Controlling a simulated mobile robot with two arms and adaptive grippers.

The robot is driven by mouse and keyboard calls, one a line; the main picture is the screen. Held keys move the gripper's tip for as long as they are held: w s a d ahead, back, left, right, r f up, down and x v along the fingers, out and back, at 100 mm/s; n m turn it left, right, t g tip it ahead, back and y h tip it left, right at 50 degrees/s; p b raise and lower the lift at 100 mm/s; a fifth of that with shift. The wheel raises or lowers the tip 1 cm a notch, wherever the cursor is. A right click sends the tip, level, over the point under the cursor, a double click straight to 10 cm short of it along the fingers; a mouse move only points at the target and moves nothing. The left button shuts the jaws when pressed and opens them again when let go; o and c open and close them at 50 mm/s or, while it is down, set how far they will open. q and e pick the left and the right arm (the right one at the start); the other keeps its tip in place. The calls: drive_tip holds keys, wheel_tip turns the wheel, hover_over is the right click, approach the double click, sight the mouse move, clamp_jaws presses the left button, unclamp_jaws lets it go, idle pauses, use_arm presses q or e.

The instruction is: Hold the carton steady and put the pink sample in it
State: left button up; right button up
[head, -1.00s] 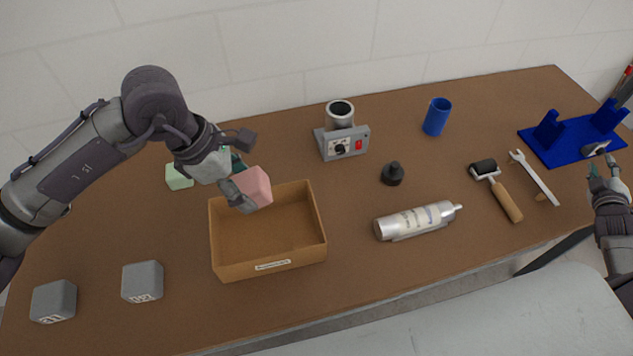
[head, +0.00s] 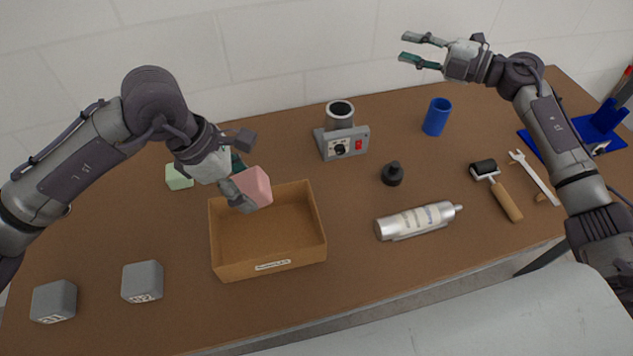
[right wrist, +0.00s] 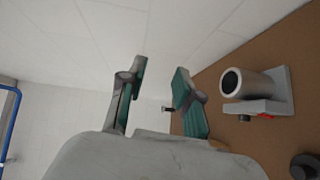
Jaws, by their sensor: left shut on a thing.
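The open brown carton (head: 268,266) stands on the table left of centre, and the part of its inside that I see is empty. The pink sample (head: 255,186) is a small block above the carton's back left corner. My left gripper (head: 243,190) is shut on the pink sample; the arm hides part of it. My right gripper (head: 420,50) is open and empty, raised in front of the wall at the back, well away from the carton. Its two spread fingers also show in the right wrist view (right wrist: 158,95).
A pale green block (head: 178,177) lies behind the left gripper. Two grey blocks (head: 142,281) (head: 54,301) stand at front left. A device with a metal cup (head: 342,140), a black weight (head: 393,174), a silver bottle (head: 415,220), a blue cup (head: 437,117) and a roller (head: 497,188) stand or lie rightwards.

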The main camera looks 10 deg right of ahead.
drive_tip(key=s+a+f+n+g, duration=0.2)
drive_tip(key=s+a+f+g, duration=0.15)
drive_tip(key=a, duration=0.55)
drive_tip(key=s+a+f+n+g, duration=0.1)
drive_tip(key=s+a+f+g, duration=0.25)
drive_tip(key=a, duration=0.65)
drive_tip(key=s+a+f+n+g, duration=0.2)
drive_tip(key=a+g, duration=0.3)
drive_tip(key=a, duration=0.4)
drive_tip(key=n+h, duration=0.5)
drive_tip(key=h, duration=0.7)
hover_over(316, 227)
wheel_tip(316, 227, down, 4)
drive_tip(key=shift+w+d+f, duration=0.1)
drive_tip(key=shift+w, duration=0.05)
wheel_tip(316, 227, down, 12)
drive_tip(key=shift+w+r, duration=0.1)
